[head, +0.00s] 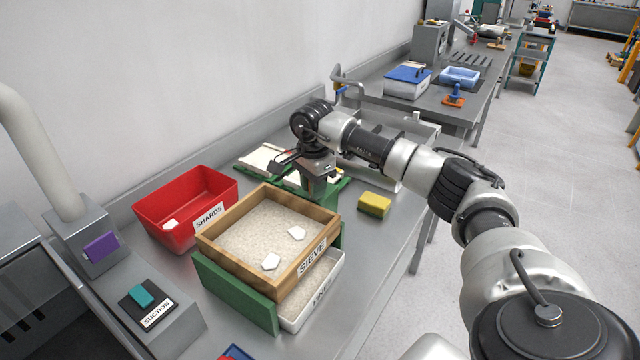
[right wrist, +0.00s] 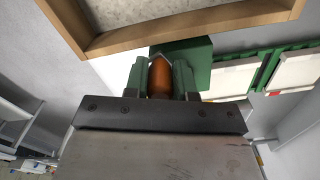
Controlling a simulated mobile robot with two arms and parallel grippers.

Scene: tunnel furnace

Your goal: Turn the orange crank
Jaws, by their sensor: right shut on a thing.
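The orange crank handle (right wrist: 159,78) shows in the right wrist view, upright between the two fingers of my right gripper (right wrist: 160,72). The fingers are shut on it. A green block (right wrist: 195,55) stands just behind the handle, beside the wooden sieve frame. In the head view my right gripper (head: 300,160) is at the far corner of the wooden sieve (head: 222,250). The orange handle cannot be made out there. The sieve holds pale grit and white shards, on a green stand (head: 235,292). My left gripper is not in view.
A red shards bin (head: 160,222) stands left of the sieve. A white fines tray (head: 318,290) is under it. A yellow sponge (head: 374,204) lies to the right. A suction switch box (head: 165,318) is at the front left. Bare bench lies in front of the sponge.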

